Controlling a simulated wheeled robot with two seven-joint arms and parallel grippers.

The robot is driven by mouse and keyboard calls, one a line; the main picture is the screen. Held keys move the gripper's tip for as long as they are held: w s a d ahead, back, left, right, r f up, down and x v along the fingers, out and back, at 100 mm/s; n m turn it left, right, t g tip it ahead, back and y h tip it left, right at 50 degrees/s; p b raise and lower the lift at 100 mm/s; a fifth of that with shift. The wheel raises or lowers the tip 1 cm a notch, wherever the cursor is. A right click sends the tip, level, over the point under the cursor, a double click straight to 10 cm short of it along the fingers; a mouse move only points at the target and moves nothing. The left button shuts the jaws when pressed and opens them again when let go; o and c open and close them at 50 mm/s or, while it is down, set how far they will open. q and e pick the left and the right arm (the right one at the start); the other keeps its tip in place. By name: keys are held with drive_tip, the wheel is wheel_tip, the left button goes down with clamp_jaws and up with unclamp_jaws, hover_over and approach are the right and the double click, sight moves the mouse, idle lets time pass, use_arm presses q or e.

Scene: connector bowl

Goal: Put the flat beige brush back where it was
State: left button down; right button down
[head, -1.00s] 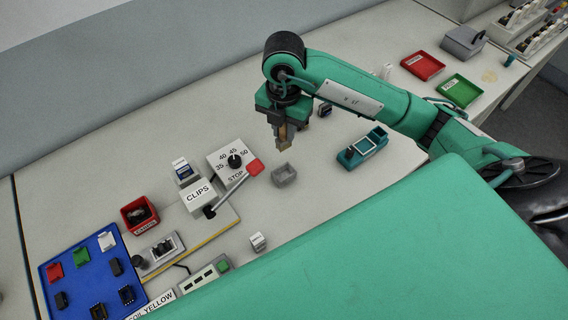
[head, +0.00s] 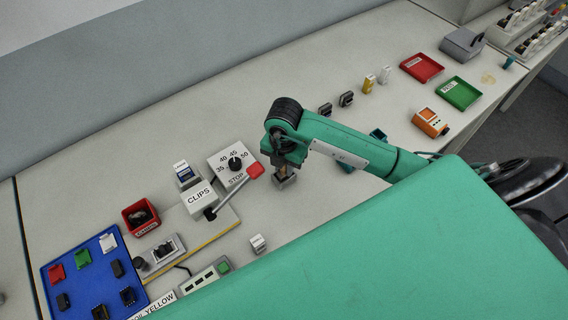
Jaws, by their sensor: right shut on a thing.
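My right gripper (head: 283,174) points down in the middle of the table and is shut on a small tan piece, which I take to be the flat beige brush (head: 282,170). Little of it shows between the fingers. The small grey bowl (head: 288,183) is right at the fingertips and mostly hidden by the gripper. I cannot tell whether the brush is inside the bowl or just above it. My left gripper is not in view.
Small connectors (head: 346,99), an orange device (head: 430,122) and red and green trays (head: 461,93) lie right.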

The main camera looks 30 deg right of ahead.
drive_tip(key=shift+f, duration=0.2)
drive_tip(key=c, duration=1.3)
unclamp_jaws()
drive_tip(key=shift+o, duration=0.2)
drive_tip(key=shift+r, duration=0.5)
wheel_tip(320, 180, up, 5)
drive_tip(key=shift+w+r+b, duration=0.1)
drive_tip(key=shift+r+b, duration=0.05)
drive_tip(key=shift+b, duration=0.85)
drive_tip(key=shift+r, duration=3.05)
